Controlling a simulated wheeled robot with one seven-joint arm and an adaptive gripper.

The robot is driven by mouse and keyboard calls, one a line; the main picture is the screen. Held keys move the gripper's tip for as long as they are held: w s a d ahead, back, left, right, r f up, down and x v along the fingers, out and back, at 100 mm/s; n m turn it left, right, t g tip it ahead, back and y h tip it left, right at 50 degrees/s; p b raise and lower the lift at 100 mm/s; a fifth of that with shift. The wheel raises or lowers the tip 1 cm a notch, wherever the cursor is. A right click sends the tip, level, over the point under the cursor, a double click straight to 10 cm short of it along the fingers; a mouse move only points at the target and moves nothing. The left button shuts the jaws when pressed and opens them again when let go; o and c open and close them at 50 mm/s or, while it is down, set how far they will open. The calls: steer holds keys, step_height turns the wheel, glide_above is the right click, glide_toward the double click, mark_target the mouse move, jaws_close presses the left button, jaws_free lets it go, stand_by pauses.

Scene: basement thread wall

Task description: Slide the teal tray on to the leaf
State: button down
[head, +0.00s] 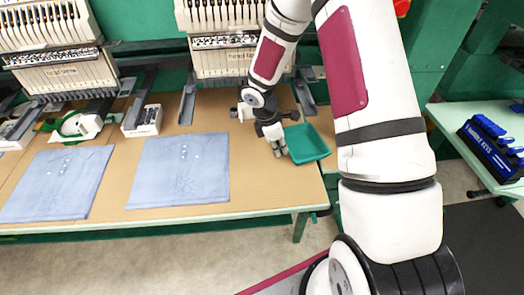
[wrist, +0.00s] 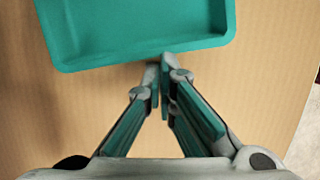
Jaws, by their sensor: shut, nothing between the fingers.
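The teal tray (head: 308,143) is a shallow, empty rectangular tray on the tan tabletop, near its right end. It fills the top of the wrist view (wrist: 140,25), where its near rim runs just ahead of the fingertips. My gripper (head: 279,151) is shut and empty, low over the table at the left side of the tray. In the wrist view its closed fingertips (wrist: 164,66) meet at the tray's rim; I cannot tell whether they touch it. I cannot clearly make out the leaf; my arm hides part of the area right of the tray.
Two folded blue shirts (head: 180,170) (head: 58,184) lie on the tan tabletop (head: 255,190) to the left. Embroidery machines (head: 225,40) stand behind. A separate pale bench (head: 455,128) at right holds a blue rack (head: 492,148). A gap of floor lies between.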

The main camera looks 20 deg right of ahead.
steer(key=shift+s+d, duration=0.1)
steer(key=shift+d, duration=0.25)
steer(key=shift+a, duration=0.1)
steer(key=a, duration=0.1)
steer(key=w+a, duration=0.1)
steer(key=a, duration=0.1)
steer(key=shift+a+f, duration=0.1)
steer(key=shift+a, duration=0.05)
steer(key=v, duration=1)
steer(key=shift+a+b, duration=0.15)
steer(key=shift+b, duration=0.25)
